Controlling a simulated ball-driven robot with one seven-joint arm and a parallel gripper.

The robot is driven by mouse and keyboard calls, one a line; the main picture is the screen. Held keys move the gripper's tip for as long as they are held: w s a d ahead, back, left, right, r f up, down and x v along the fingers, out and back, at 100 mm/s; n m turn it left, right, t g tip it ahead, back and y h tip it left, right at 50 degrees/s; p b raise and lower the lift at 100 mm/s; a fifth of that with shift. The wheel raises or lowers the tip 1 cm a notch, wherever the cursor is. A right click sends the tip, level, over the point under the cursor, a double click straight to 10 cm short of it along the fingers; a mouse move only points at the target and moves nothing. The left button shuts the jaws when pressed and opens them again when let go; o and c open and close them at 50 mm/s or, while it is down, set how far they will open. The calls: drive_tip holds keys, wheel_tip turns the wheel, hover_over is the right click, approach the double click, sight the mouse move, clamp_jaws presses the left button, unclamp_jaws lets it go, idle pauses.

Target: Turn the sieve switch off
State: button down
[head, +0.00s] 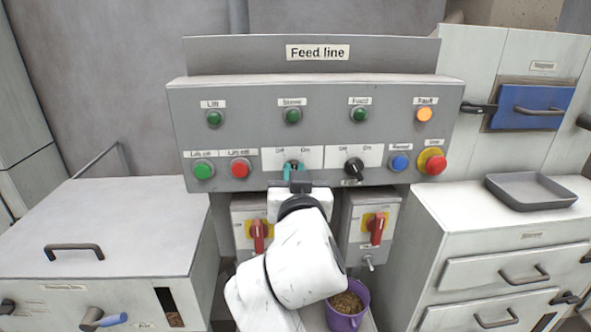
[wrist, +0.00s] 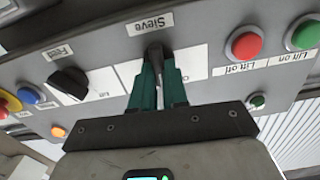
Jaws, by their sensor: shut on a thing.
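The sieve switch (wrist: 155,58) is a black rotary knob on a white plate under the "Sieve" label (wrist: 150,24) in the wrist view. My gripper (wrist: 158,78) has its two teal fingers shut on this knob, one on each side. In the head view, my gripper (head: 294,168) reaches the lower row of the "Feed line" panel (head: 235,103) and largely hides the knob. The plate there reads Off at left and On at right. Whether the knob points to Off or On is hard to tell.
The black feed switch (head: 353,166) is just right of my gripper, the red Lift off button (head: 240,167) to its left. The Fault lamp (head: 424,115) is orange. Red-handled isolators (head: 258,234) and a purple bucket (head: 346,316) are below.

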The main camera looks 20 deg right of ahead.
drive_tip(key=shift+a+n+p, duration=0.2)
drive_tip(key=shift+n+p, duration=1.35)
drive_tip(key=shift+n, duration=1.65)
drive_tip(key=c, duration=1.1)
unclamp_jaws()
drive_tip(key=shift+c, duration=0.2)
drive_tip(key=b+v, duration=0.1)
drive_tip(key=v, duration=0.9)
drive_tip(key=shift+s+a+b, duration=0.15)
drive_tip(key=shift+s+b, duration=0.2)
drive_tip(key=shift+b, duration=0.05)
